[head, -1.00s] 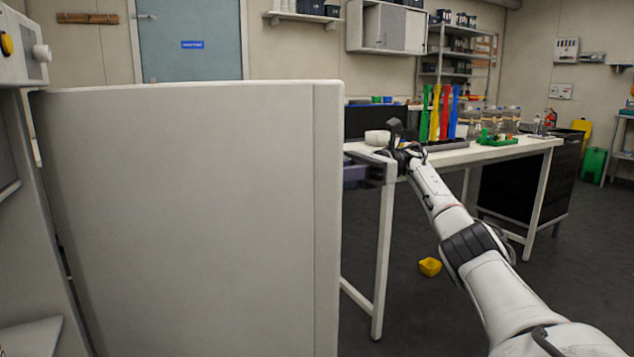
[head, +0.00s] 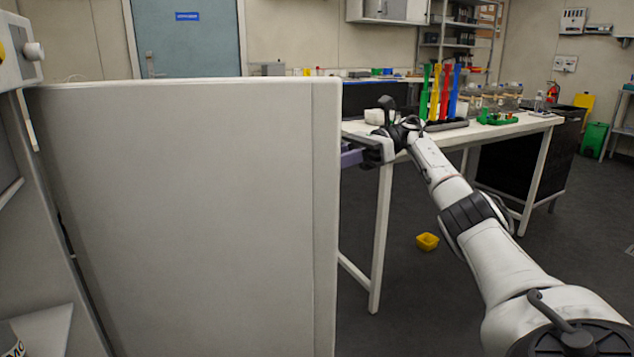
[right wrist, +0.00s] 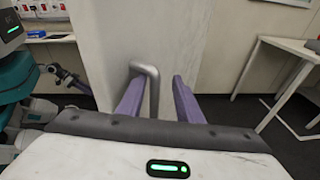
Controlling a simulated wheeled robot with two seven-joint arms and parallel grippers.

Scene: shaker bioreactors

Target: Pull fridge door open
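The fridge door (head: 190,215) is a large pale panel filling the left half of the head view, standing out from the white cabinet body at the far left. In the right wrist view, the door (right wrist: 125,40) has a grey bar handle (right wrist: 153,90). My right gripper (right wrist: 160,100) is open, its purple fingers apart on either side of the handle. The handle is closer to the left finger; a gap shows to the right one. In the head view, the right gripper (head: 352,157) is partly hidden behind the door's right edge.
A white bench (head: 480,135) with coloured racks and bottles stands behind my right arm. A yellow container (head: 427,241) lies on the floor near the bench legs. The dark floor right of the door is otherwise mostly clear.

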